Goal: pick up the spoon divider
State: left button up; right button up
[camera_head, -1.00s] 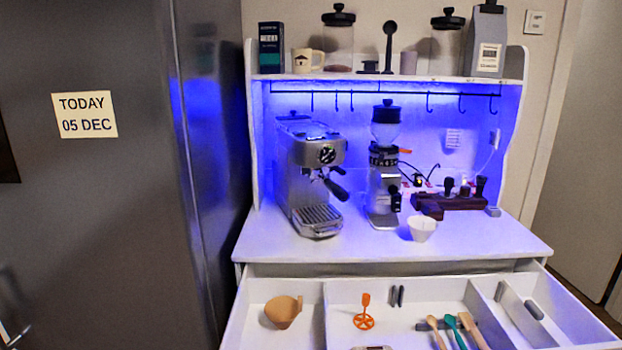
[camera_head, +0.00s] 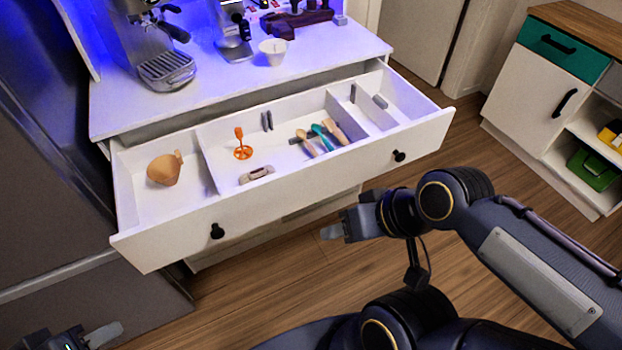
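The open white drawer (camera_head: 295,207) holds several spoons and brushes, among them one with a teal handle (camera_head: 325,137). A small grey piece (camera_head: 296,140) lies under their handles and is mostly covered; I take it to be the spoon divider, but cannot be sure. My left gripper (camera_head: 100,336) shows only in part at the bottom left corner, well away from the drawer. My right gripper (camera_head: 330,232) is in front of the drawer, below its front panel and apart from it. I cannot make out a gap between the fingers of either gripper.
An orange whisk-like tool (camera_head: 242,150), a beige scoop (camera_head: 164,170) and a small tan-grey item (camera_head: 257,175) lie in the drawer. The espresso machine (camera_head: 150,40) and white cup (camera_head: 272,51) stand on the counter behind. A cabinet (camera_head: 545,90) stands at right.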

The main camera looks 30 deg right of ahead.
aim_at(374, 106)
jog(key=z, duration=1.45)
